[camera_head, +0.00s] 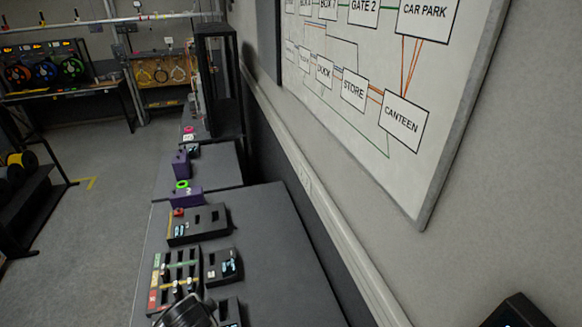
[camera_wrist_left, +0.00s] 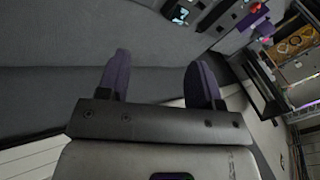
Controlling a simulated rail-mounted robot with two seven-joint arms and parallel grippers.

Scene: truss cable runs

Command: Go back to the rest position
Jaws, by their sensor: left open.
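My left gripper (camera_wrist_left: 159,72) shows in the left wrist view. Its two dark purple fingers stand wide apart, with nothing between them. Behind them is a plain grey surface, and I cannot tell how far away it is. I cannot make out the left gripper's fingers in the head view. My right gripper is in neither view.
A long grey bench (camera_head: 285,262) runs along the right wall, its right part bare. Slotted trays (camera_head: 198,224), a colour-marked block (camera_head: 173,282) and purple blocks (camera_head: 187,197) line its left side. A whiteboard (camera_head: 345,130) hangs above. Open floor (camera_head: 95,240) lies left.

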